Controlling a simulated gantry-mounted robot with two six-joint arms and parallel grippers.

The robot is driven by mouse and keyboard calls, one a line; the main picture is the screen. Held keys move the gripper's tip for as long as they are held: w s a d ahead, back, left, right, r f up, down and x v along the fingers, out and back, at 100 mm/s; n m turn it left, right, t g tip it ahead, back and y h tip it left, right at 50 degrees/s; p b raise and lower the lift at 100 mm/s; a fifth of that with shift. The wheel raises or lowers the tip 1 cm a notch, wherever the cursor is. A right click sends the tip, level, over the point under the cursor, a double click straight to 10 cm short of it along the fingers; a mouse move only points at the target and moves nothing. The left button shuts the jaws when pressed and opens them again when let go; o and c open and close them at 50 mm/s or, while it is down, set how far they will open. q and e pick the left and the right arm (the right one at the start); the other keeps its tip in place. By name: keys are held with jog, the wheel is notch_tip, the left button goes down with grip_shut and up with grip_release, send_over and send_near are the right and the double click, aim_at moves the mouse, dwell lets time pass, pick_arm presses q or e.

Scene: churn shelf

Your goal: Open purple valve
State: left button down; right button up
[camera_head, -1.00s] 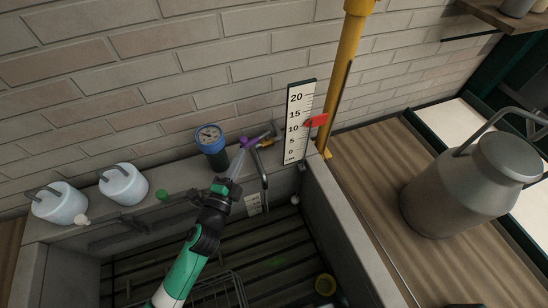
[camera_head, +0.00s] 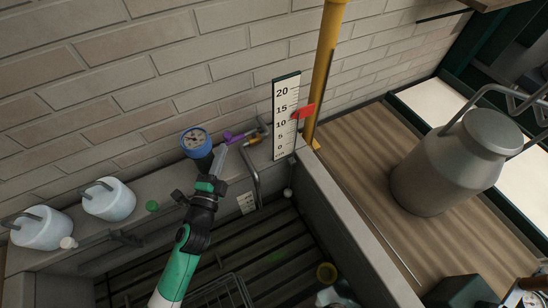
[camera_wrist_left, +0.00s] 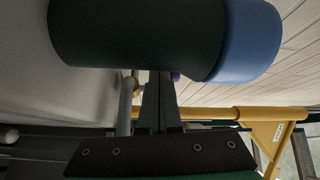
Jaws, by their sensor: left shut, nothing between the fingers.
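The purple valve (camera_head: 236,136) is a small lever on the pipework at the back ledge of the stone trough. My left gripper (camera_head: 220,153) is shut and empty, with its fingertips just below the valve's left end, close to the gauge. I cannot tell whether they touch the valve. In the left wrist view the shut fingers (camera_wrist_left: 157,98) point past the dark gauge body, and only a small bit of the purple valve (camera_wrist_left: 175,76) shows by their tips. The gauge hides the rest. My right gripper is not in view.
The blue-rimmed gauge (camera_head: 196,141) stands immediately left of the fingertips. A brass fitting (camera_head: 253,140) and bent pipe (camera_head: 253,178) lie right of the valve. A scale board (camera_head: 286,115) with a red marker and a yellow pipe (camera_head: 326,70) stand farther right. A churn (camera_head: 445,170) sits on the wooden counter.

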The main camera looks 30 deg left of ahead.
pick_arm(q)
jog(key=r+b+v, duration=0.1)
jog(key=b+v, duration=0.2)
jog(key=v, duration=0.8)
jog(key=shift+s+f, duration=0.35)
jog(key=shift+f, duration=0.1)
